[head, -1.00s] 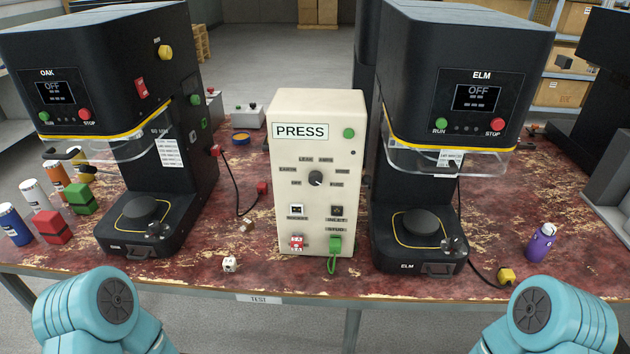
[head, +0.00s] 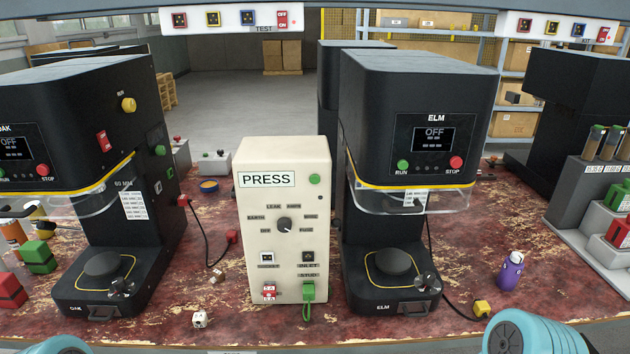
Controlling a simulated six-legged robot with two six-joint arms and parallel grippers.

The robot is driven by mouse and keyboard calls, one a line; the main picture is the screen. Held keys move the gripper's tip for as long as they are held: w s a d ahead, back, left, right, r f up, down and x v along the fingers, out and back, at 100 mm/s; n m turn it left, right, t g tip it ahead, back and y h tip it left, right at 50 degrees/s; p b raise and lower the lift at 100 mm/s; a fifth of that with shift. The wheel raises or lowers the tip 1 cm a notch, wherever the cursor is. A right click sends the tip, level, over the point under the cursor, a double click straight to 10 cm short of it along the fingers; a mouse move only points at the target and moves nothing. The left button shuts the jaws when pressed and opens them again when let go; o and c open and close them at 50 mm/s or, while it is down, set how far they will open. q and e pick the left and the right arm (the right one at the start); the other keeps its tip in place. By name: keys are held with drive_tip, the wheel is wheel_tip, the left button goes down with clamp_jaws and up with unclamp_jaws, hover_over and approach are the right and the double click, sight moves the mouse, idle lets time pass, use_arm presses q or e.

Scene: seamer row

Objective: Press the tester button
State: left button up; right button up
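The cream box labelled PRESS (head: 288,230) stands upright on the table between two black machines. A round green button (head: 315,179) is at its upper right, beside the PRESS label. Neither gripper shows in the head view. Only teal links of my arms appear at the bottom left and bottom right edges, well short of the box. Nothing covers the front of the box.
The OAK machine (head: 70,140) stands left and the ELM machine (head: 415,130) close on the right, both screens reading OFF. Socket strips (head: 225,18) hang overhead.

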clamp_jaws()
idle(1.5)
